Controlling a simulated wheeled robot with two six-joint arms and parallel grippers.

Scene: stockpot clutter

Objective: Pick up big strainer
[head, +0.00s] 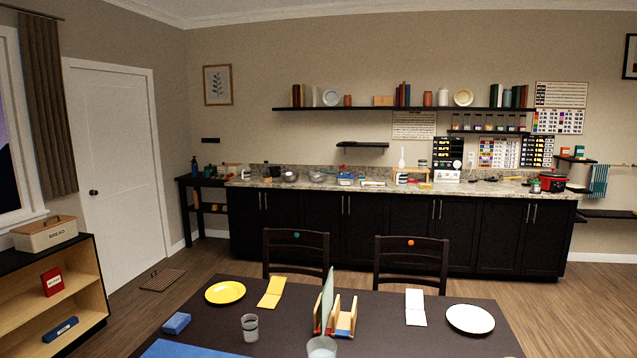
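The counter (400,188) along the back wall is far off and holds many small items. A metallic bowl-shaped item (290,175) stands on its left part, and another rounded metallic item (317,176) sits just to its right. Either could be a strainer, but they are too small in the head view to tell. I cannot make out the big strainer for certain. Neither of my grippers is in view.
A dark table (450,335) with plates, cups and a napkin holder fills the near foreground. Two chairs (296,255) (411,262) stand behind it, before the counter. A low shelf (90,265) is at left. Wooden floor (205,265) is open left of the table, with a small mat (163,279).

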